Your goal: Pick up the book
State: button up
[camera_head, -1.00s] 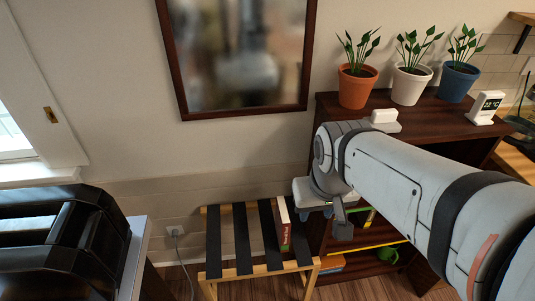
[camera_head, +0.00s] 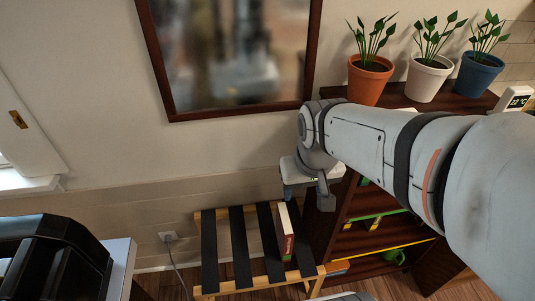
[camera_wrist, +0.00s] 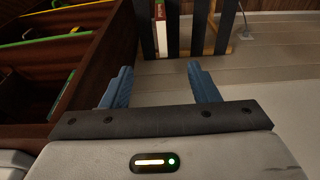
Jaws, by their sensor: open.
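The book (camera_head: 287,240) stands on the slatted rack, toward its right side, with white page edges on top and a red and green spine. In the wrist view, the book (camera_wrist: 160,28) is at top centre, beyond the fingertips and apart from them. My gripper (camera_wrist: 160,70) is open, with two blue fingers and nothing between them. In the head view, my gripper (camera_head: 289,193) is above the right part of the rack, near the shelf, partly hidden by my wrist.
The wooden rack with dark straps (camera_head: 242,245) stands against the wall. A dark shelf unit (camera_head: 345,205) stands close on its right, with several potted plants (camera_head: 430,75) on top. A black appliance (camera_head: 50,255) is at lower left. A framed picture (camera_head: 230,60) hangs above.

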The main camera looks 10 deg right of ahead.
aim_at(285, 218)
jog(key=shift+g, duration=0.5)
jog(key=w+f+b, duration=0.3)
jog(key=f+b, duration=0.1)
jog(key=f, duration=0.4)
jog(key=w+f+b, duration=0.4)
jog(key=f, duration=0.5)
jog(key=w+f+b, duration=0.4)
jog(key=f, duration=0.5)
jog(key=shift+w+a+f, duration=0.1)
jog(key=shift+a+f, duration=0.1)
jog(key=shift+f, duration=0.05)
jog(key=f, duration=0.2)
jog(key=f+b, duration=0.1)
jog(key=f, duration=0.1)
jog(key=w+f+b, duration=0.1)
jog(key=f, duration=0.1)
jog(key=shift+d, duration=0.15)
jog(key=shift+r, duration=0.1)
jog(key=shift+s, duration=0.1)
jog(key=shift+c, duration=0.2)
grip_shut()
